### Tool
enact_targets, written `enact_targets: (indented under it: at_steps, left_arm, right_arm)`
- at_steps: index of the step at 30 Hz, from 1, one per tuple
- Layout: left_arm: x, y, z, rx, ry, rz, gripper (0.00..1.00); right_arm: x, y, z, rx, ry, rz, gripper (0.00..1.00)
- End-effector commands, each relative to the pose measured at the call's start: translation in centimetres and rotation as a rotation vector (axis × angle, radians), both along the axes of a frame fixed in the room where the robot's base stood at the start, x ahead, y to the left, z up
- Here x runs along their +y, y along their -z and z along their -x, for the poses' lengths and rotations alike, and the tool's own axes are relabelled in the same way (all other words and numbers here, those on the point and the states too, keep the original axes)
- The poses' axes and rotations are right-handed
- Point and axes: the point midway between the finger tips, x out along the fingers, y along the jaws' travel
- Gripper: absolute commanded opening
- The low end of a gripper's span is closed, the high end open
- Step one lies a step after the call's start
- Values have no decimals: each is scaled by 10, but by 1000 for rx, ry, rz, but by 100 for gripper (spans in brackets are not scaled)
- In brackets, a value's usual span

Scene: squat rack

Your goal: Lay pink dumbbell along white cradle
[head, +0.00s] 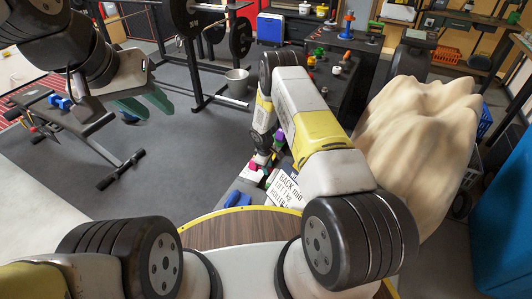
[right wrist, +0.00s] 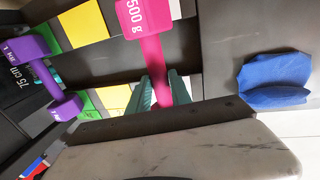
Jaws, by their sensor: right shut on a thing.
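The pink dumbbell (right wrist: 152,45), marked 500 g, is in the right wrist view. My right gripper (right wrist: 161,90) is shut on its handle, with a teal finger on each side. White pad pieces (right wrist: 195,84) show just right of the fingers and behind the upper head; they look like the white cradle, partly hidden by the dumbbell. I cannot tell whether the dumbbell touches it. In the head view my right arm hides most of this spot. My left gripper (head: 150,108) is held high at the left, empty, its teal fingers apart.
A purple dumbbell (right wrist: 50,77) lies left of the pink one, near yellow (right wrist: 83,25) and green (right wrist: 90,104) pads. A blue object (right wrist: 274,80) lies at the right. In the head view, a bench (head: 62,118) and a barbell rack (head: 190,60) stand beyond open grey floor.

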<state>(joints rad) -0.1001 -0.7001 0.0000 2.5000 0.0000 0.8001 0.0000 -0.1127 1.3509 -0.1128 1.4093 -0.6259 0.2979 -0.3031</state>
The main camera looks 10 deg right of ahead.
Motion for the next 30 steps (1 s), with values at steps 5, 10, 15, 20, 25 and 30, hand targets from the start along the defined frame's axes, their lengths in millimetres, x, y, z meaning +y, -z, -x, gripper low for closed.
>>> enact_targets:
  at_steps: [5, 10, 15, 20, 25, 30]
  left_arm:
    - [0, 0, 0, 0, 0, 0, 36]
    - [0, 0, 0, 0, 0, 0, 36]
    - [0, 0, 0, 0, 0, 0, 36]
    - [0, 0, 0, 0, 0, 0, 36]
    - [0, 0, 0, 0, 0, 0, 36]
    - [0, 0, 0, 0, 0, 0, 36]
  right_arm:
    - [-10, 0, -1, -2, 1, -1, 0]
    - [-17, 19, 0, 0, -1, -1, 0]
    - [-17, 36, -1, -3, -1, -1, 0]
    - [-17, 36, -1, -3, 0, -1, 0]
    - [-17, 39, -1, -2, 0, -1, 0]
    - [-17, 39, 0, -1, 0, -1, 47]
